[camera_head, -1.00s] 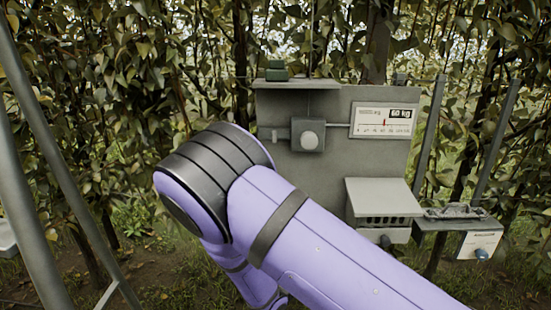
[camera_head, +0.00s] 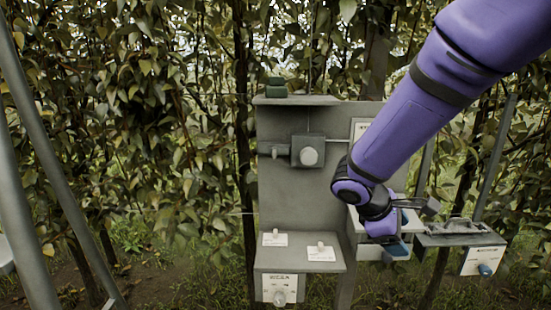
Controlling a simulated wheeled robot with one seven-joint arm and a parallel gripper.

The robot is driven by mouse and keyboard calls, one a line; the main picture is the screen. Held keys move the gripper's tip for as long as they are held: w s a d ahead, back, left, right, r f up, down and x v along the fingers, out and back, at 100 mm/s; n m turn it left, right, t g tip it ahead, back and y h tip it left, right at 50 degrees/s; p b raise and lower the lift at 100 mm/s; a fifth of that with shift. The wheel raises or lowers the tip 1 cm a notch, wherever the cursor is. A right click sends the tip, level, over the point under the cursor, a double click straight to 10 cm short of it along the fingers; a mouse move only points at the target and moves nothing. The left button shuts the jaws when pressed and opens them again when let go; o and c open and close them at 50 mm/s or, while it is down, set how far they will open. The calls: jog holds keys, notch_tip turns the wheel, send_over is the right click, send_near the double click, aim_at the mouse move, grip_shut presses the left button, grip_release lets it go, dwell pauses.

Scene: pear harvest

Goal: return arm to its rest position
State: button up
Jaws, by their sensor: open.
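My purple arm (camera_head: 415,110) comes in from the upper right and reaches down to the right half of the grey panel (camera_head: 285,185). Its wrist bends in front of the light-grey box on the panel's right side. My gripper (camera_head: 422,206) is small and dark here, pointing right from the wrist, and is open. I see nothing held between its fingers. The wrist hides much of the box and the lower part of the scale plate.
A shelf (camera_head: 330,266) with two small white-labelled switches and a knob below juts from the panel. A side tray (camera_head: 430,240) with a blue knob stands right of my gripper. Grey poles (camera_head: 60,170) rise at left. Leafy trees fill the background.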

jog(key=s+d+r+m+t+y, duration=0.2)
jog(key=s+r+m+y, duration=0.2)
jog(key=s+r+m, duration=0.2)
jog(key=s+d+r+m+t+y, duration=0.2)
jog(key=s+r+m+y, duration=0.2)
jog(key=s+r, duration=0.5)
jog(key=shift+s+d+r+m, duration=0.15)
jog(key=shift+s+r+m, duration=0.25)
jog(key=shift+s+m, duration=1.3)
jog(key=shift+s+n, duration=0.5)
